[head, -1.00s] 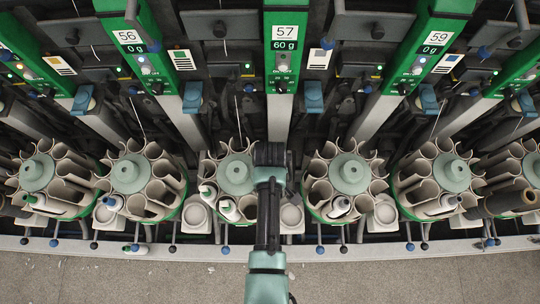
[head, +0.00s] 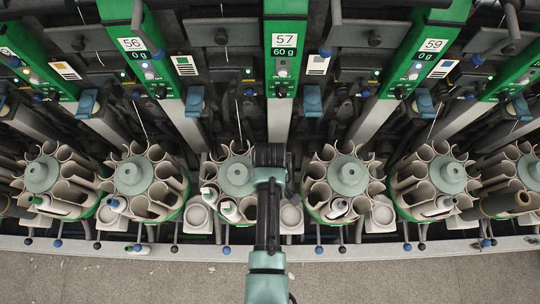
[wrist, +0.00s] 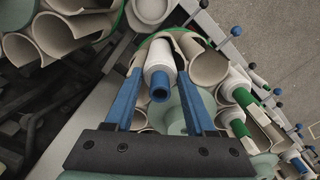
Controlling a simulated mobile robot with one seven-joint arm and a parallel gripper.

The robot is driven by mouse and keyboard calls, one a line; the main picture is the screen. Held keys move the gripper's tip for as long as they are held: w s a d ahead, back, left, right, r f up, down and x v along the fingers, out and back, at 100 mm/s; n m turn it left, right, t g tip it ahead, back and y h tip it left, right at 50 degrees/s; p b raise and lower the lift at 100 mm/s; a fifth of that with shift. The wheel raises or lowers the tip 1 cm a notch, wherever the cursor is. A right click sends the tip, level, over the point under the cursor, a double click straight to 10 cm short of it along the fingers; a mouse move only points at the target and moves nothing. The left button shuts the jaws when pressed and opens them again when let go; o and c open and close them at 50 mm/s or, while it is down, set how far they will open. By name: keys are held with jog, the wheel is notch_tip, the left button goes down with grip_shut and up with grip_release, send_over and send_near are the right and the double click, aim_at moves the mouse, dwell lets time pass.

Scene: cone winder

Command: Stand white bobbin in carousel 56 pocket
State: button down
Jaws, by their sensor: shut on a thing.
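The white bobbin (wrist: 158,54) has a blue end and sits between the two blue fingers of my gripper (wrist: 159,80) in the wrist view, which are shut on it. It is over the pockets of a round carousel with a pale green hub; I cannot tell whether its far end is inside a pocket. In the head view my arm hides the bobbin and fingers, and reaches over the right side of the carousel (head: 237,178) left of the 57 column. The sign 56 (head: 131,44) is on the green column at upper left. I cannot tell which carousel belongs to it.
That carousel holds white bobbins with green ends (wrist: 238,122). Neighbouring carousels (head: 134,176) and (head: 349,176) stand close on both sides, with several empty pockets. A pale rail (head: 400,249) with blue and black knobs runs along the front; bare floor (head: 130,280) lies before it.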

jog(key=shift+s+a+r+p, duration=0.1)
jog(key=shift+a+r+p, duration=0.05)
jog(key=shift+r+p, duration=0.85)
jog(key=shift+s+a+r+p, duration=0.1)
jog(key=shift+a+r+p, duration=0.05)
jog(key=shift+r+p, duration=0.75)
jog(key=shift+r+p, duration=2.2)
jog(key=shift+r, duration=0.1)
notch_tip(320, 180, up, 2)
jog(key=shift+r+p, duration=0.2)
jog(key=shift+p, duration=1)
jog(key=shift+r, duration=1.05)
jog(key=shift+r, duration=2.25)
